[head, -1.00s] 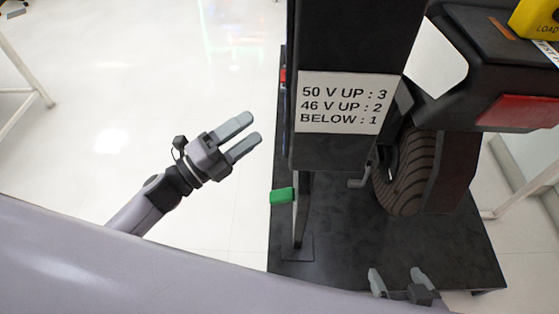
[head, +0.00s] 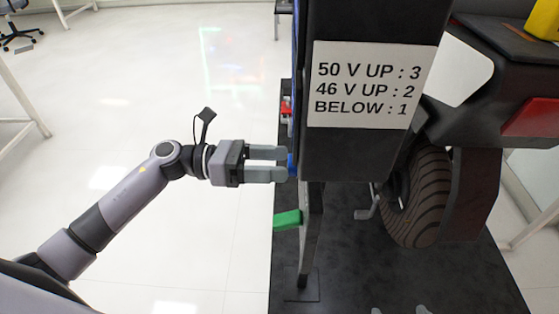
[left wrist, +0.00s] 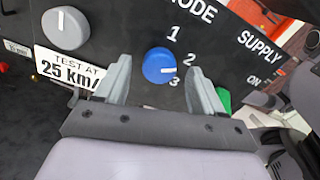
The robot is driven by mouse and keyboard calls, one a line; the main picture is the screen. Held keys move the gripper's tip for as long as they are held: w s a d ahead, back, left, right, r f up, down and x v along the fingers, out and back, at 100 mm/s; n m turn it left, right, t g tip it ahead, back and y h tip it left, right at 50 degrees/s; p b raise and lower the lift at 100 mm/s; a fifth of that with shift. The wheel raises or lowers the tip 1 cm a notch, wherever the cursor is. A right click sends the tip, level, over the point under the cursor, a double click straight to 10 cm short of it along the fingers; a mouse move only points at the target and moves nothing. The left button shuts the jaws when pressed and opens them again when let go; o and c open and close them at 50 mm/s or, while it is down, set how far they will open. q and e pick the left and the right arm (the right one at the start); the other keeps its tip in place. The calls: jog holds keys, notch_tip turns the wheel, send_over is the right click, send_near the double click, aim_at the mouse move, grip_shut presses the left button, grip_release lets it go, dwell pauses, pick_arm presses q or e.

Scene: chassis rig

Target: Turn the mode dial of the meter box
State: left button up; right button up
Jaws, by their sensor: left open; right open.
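The blue mode dial (left wrist: 158,65) is on the black panel of the meter box (left wrist: 110,20) in the left wrist view. Numbers 1, 2 and 3 stand around it, and its white mark points right, roughly between 2 and 3. My open left gripper (head: 284,163) reaches the box's left side in the head view. Its fingers lie on either side of the dial in the left wrist view; I cannot tell whether they touch it. Only a blue sliver of dial (head: 291,165) shows in the head view. My right gripper (head: 400,310) shows only its separated fingertips at the bottom edge.
A label (head: 366,85) reads 50 V UP : 3, 46 V UP : 2, BELOW : 1. A grey knob (left wrist: 66,28) sits beside a "TEST AT 25 km/" label. A green part (head: 287,220) juts below my left gripper. A tyre (head: 418,200) stands to the right.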

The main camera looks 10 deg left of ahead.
pick_arm(q)
jog(key=shift+w+d, duration=0.15)
jog(key=shift+d, duration=0.55)
pick_arm(e)
jog(key=shift+s+d+f, duration=0.1)
jog(key=shift+f, duration=0.1)
pick_arm(q)
jog(key=c, duration=1.1)
jog(key=shift+o, duration=0.2)
